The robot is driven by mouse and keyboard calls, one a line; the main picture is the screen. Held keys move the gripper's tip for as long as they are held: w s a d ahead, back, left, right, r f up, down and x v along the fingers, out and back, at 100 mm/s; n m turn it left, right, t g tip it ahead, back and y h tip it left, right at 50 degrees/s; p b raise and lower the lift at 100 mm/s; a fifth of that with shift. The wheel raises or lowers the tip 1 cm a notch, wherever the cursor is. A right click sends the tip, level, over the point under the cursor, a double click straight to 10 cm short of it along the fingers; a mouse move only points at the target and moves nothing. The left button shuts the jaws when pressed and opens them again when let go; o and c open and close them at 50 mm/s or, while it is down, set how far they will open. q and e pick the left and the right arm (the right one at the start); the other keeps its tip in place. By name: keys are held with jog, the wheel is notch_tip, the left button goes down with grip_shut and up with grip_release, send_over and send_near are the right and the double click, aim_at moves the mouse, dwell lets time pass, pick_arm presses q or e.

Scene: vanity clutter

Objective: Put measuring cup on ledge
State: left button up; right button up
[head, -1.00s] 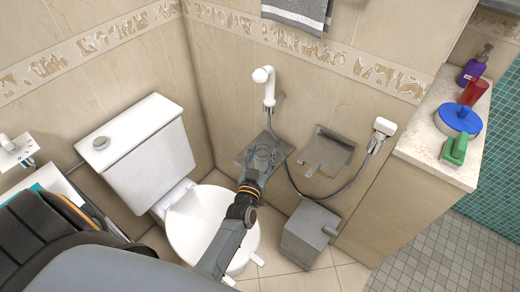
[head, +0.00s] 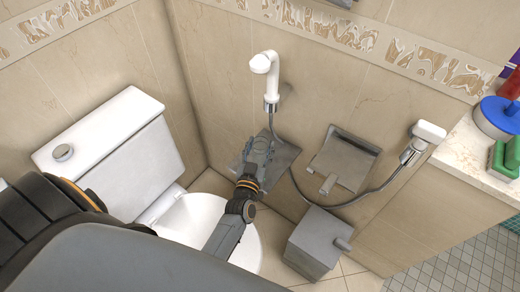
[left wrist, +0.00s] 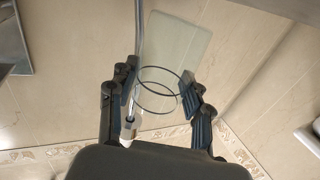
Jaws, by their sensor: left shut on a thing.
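My left gripper (head: 258,154) is in front of the tiled wall, above the toilet's right side. In the left wrist view its two fingers are shut on a clear, see-through measuring cup (left wrist: 159,92) with thin dark rings. In the head view I cannot make out the cup clearly at the gripper. The ledge (head: 464,150) has a pale marble top and stands at the right edge, well apart from the gripper. My right gripper is not in view.
A blue round-topped item (head: 497,116) and a green item (head: 505,158) occupy the ledge. A hose with a white sprayer (head: 428,133), a metal paper holder (head: 343,163) and a grey bin (head: 316,243) lie between. The toilet (head: 120,150) is left.

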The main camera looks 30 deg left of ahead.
aim_at(258, 159)
pick_arm(q)
notch_tip(258, 159, down, 3)
jog(key=shift+f+b, duration=0.1)
jog(key=shift+b, duration=0.7)
jog(key=shift+w+r, duration=0.1)
jog(key=shift+r, duration=0.1)
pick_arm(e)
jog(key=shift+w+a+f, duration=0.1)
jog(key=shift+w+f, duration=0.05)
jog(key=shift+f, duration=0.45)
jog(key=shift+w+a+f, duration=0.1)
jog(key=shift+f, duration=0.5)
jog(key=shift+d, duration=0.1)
pick_arm(q)
jog(key=shift+f, duration=0.2)
jog(key=o, duration=1.1)
jog(key=shift+o, duration=0.2)
jog(key=shift+r, duration=0.1)
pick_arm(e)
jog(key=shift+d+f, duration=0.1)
